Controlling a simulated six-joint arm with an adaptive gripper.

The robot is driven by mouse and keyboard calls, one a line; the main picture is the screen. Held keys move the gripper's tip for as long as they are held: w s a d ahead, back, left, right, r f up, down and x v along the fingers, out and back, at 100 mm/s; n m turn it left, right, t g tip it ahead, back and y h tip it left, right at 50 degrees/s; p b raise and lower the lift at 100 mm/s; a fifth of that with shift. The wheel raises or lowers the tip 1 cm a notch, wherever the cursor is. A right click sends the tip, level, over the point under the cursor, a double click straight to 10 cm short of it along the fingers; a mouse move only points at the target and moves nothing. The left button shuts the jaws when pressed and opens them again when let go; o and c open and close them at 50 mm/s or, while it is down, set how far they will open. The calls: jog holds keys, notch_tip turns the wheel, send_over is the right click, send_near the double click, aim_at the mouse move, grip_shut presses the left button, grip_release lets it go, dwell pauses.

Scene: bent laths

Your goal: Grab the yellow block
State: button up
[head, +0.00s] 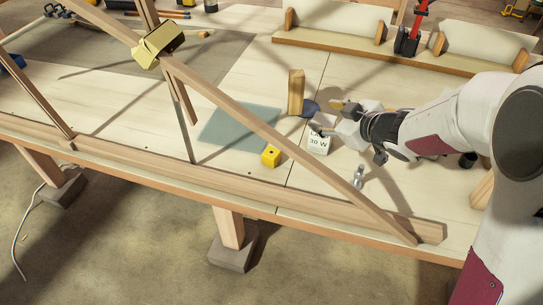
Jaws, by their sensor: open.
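The yellow block (270,156) is a small cube with a dark spot on one face.
A yellowish clamp-like piece (158,45) sits on the lath. An upright wooden block (296,92) and a dark blue disc (309,107) stand behind. A small metal part (359,176) lies at right.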

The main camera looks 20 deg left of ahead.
aim_at(275, 154)
jog(key=s+a+f+n+g+y, duration=0.1)
jog(key=a+f, duration=0.1)
jog(key=a, duration=0.1)
jog(key=s+a+f+n+g+y, duration=0.1)
jog(key=s+a+f+g, duration=0.1)
jog(key=f, duration=0.1)
jog(key=s+a+f+n+g+y, duration=0.1)
jog(key=a+f, duration=0.1)
jog(key=a, duration=0.1)
jog(key=shift+s+a+f, duration=0.3)
jog(key=shift+s+d+f+m+g+y, duration=0.3)
jog(key=shift+s+d+f+g+y, duration=0.35)
jog(key=shift+s+f+g+y, duration=0.2)
jog(key=shift+d+m+y, duration=0.25)
jog(key=shift+d+m, duration=0.25)
jog(key=shift+d, duration=0.3)
jog(key=shift+a+f, duration=0.1)
jog(key=shift+a, duration=0.05)
jog(key=shift+x, duration=1.15)
jog(key=shift+f, duration=0.1)
jog(key=shift+s+x, duration=0.1)
jog(key=shift+x, duration=1.2)
jog(key=shift+s+x, duration=0.15)
jog(key=shift+x, duration=1.1)
